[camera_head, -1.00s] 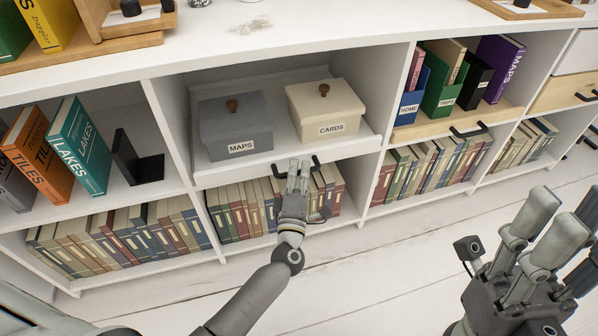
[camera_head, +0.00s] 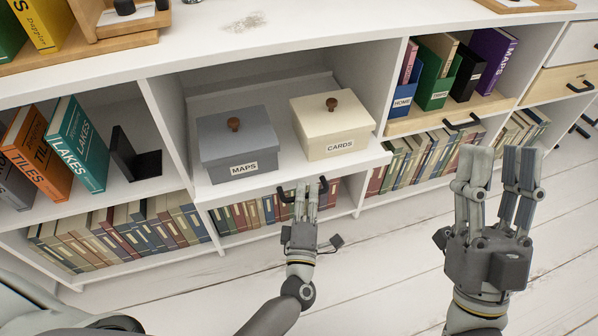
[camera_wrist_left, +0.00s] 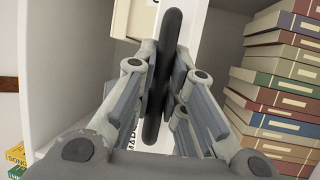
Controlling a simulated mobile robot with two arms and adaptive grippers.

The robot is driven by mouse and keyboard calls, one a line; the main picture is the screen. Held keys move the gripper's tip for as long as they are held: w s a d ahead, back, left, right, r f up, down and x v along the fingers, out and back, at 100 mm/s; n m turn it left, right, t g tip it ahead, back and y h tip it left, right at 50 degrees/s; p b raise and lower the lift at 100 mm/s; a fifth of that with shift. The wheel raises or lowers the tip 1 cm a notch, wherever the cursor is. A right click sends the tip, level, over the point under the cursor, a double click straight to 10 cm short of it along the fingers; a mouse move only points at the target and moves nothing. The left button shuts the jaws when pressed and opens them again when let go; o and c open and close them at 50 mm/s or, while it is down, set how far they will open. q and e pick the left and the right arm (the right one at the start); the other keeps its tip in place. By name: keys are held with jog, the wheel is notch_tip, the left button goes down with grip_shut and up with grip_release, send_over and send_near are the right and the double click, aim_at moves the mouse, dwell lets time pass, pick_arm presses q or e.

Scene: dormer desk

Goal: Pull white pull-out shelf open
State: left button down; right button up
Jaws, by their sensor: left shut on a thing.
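The white pull-out shelf (camera_head: 252,188) sits in the middle bay and sticks out past the cabinet front. It bears a grey box labelled MAPS (camera_head: 237,146) and a cream box labelled CARDS (camera_head: 333,124). Its dark handle (camera_head: 323,184) is on the front edge. My left gripper (camera_head: 305,192) is shut on this handle; the left wrist view shows the dark handle bar (camera_wrist_left: 166,70) between the fingers. My right gripper (camera_head: 497,165) is in front of the cabinet at the right, touching nothing; its fingers point up and stand apart.
Rows of books (camera_head: 120,235) fill the lower shelves. To the right, a wooden pull-out shelf (camera_head: 410,124) with a dark handle holds labelled files. A black bookend (camera_head: 135,155) stands on the left shelf. The white plank floor (camera_head: 380,270) in front is clear.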

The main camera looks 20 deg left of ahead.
pick_arm(q)
jog(key=s+d+p, duration=0.1)
jog(key=s+d, duration=0.6)
jog(key=s, duration=0.3)
jog(key=shift+s, duration=0.15)
pick_arm(e)
jog(key=w+f+g+h, duration=0.1)
jog(key=w+f+g, duration=0.2)
jog(key=w+f, duration=0.1)
jog(key=shift+a+f+g, duration=0.25)
jog(key=shift+f+g, duration=0.15)
pick_arm(q)
jog(key=c, duration=1.5)
grip_release()
jog(key=shift+o, duration=0.2)
jog(key=v, duration=0.7)
jog(key=shift+s, duration=0.2)
